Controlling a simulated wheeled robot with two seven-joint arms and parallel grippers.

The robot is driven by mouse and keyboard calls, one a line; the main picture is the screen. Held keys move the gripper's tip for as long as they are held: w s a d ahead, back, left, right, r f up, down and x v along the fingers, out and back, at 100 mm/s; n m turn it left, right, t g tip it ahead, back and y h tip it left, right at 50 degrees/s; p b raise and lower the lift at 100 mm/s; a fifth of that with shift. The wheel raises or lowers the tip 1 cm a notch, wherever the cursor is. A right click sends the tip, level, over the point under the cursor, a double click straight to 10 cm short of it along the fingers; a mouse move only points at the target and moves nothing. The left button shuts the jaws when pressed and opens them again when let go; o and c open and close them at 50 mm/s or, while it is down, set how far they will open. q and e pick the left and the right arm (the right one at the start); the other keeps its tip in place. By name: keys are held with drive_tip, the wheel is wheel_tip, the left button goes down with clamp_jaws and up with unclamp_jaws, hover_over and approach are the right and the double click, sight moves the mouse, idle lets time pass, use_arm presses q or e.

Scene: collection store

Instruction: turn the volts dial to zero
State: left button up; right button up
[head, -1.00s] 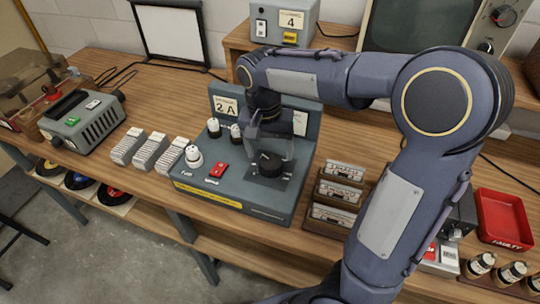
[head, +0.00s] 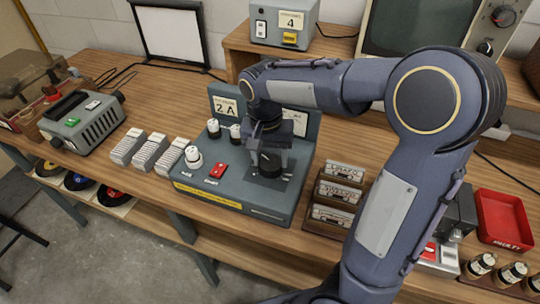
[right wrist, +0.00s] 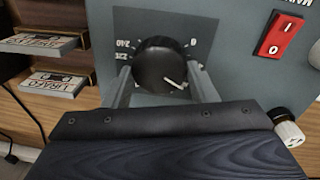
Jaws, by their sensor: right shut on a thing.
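The volts dial (head: 266,166) is a round black knob on the sloped top of a grey-green supply box (head: 240,208). In the right wrist view the dial (right wrist: 157,62) shows a white pointer line aimed to the lower right, away from the 0 printed at its upper right. Numbers such as 240 are printed at its left. My right gripper (head: 268,158) comes down from above, its fingers on opposite sides of the dial. In the right wrist view the gripper (right wrist: 162,80) is shut on the dial. My left gripper is not in view.
A red switch (head: 218,169) and white-topped posts (head: 193,158) sit left of the dial on the box. Cassette racks (head: 337,192) stand close at its right. A red tray (head: 502,218) is at far right. Slide stacks (head: 150,150) are at left.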

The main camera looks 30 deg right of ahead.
drive_tip(key=n, duration=0.3)
drive_tip(key=shift+p, duration=0.4)
drive_tip(key=n, duration=0.3)
drive_tip(key=shift+a+n+t+p, duration=0.1)
drive_tip(key=shift+n+t+p, duration=0.2)
drive_tip(key=n+p, duration=0.1)
drive_tip(key=n, duration=0.5)
drive_tip(key=shift+s+a+n, duration=0.1)
drive_tip(key=shift+n, duration=0.2)
drive_tip(key=o, duration=1)
drive_tip(key=shift+r, duration=0.1)
